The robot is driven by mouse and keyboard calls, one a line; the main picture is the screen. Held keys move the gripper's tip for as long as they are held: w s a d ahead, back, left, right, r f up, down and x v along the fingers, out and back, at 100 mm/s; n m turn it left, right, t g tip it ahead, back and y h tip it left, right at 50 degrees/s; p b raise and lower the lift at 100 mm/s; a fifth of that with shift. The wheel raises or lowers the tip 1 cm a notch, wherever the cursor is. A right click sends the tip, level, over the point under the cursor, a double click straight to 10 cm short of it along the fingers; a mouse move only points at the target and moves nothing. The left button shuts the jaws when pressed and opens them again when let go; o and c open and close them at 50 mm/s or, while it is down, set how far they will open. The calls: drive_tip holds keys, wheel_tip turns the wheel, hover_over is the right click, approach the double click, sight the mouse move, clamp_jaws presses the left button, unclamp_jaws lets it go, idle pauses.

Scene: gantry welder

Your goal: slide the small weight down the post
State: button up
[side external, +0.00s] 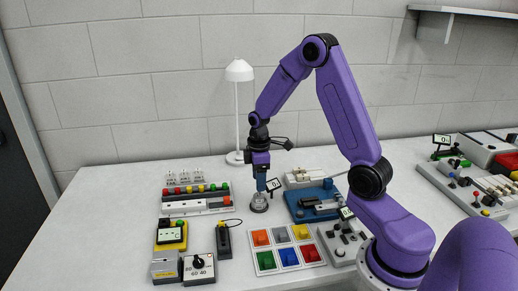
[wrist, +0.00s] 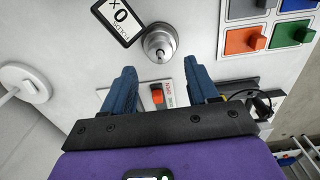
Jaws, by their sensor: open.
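A silver round piece (wrist: 160,42) with a darker centre, seen from above in the wrist view, looks like the weight-and-post device. The silver piece appears just beyond the fingertips, roughly centred.
A blue device (side external: 313,202) stands close to the right. A tray of coloured blocks (side external: 287,247) lies in front, a black handheld unit (side external: 224,240) front left, and a power strip (side external: 198,206) left. A white lamp (side external: 239,70) stands behind.

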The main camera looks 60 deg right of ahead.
wheel_tip(320, 180, up, 11)
drive_tip(key=s+a+r+n, duration=0.1)
drive_tip(key=s+a+n, duration=0.1)
drive_tip(key=s+a, duration=1.3)
drive_tip(key=s, duration=0.5)
drive_tip(key=s+a+f+n, duration=0.1)
drive_tip(key=s+a, duration=0.2)
drive_tip(key=s, duration=0.4)
drive_tip(key=shift+s+n, duration=0.25)
drive_tip(key=shift+n, duration=0.05)
idle(1.7)
